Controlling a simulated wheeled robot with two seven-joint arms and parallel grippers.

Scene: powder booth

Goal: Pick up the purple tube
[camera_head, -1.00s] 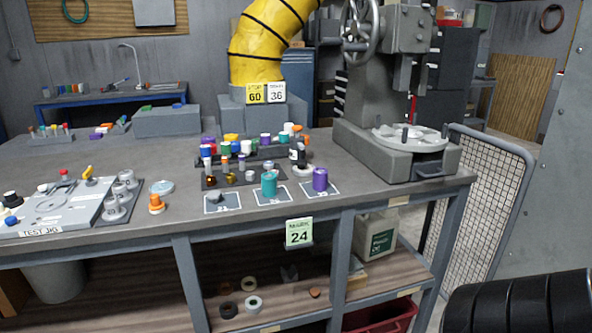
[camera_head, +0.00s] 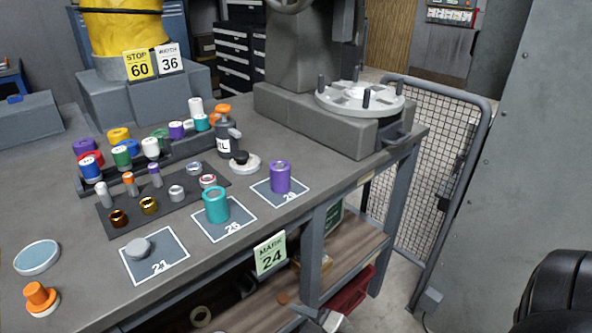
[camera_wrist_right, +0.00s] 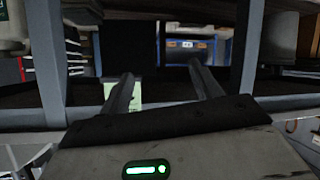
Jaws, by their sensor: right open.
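The purple tube (camera_head: 280,177) stands upright on a white-outlined square marked 20 near the front edge of the bench. A wider teal tube (camera_head: 216,205) stands to its left on another square. My right gripper is seen in the wrist view (camera_wrist_right: 165,84), with its two fingers apart and nothing between them. The purple tube does not show in that view. In the head view, a grey part at the bottom edge, below the bench front, looks like the tip of my right gripper (camera_head: 318,319). My left gripper is in no view.
A grey disc (camera_head: 137,248) lies on the left square. A press with a round table (camera_head: 360,99) stands at the back right. A mesh guard (camera_head: 428,150) borders the bench's right side.

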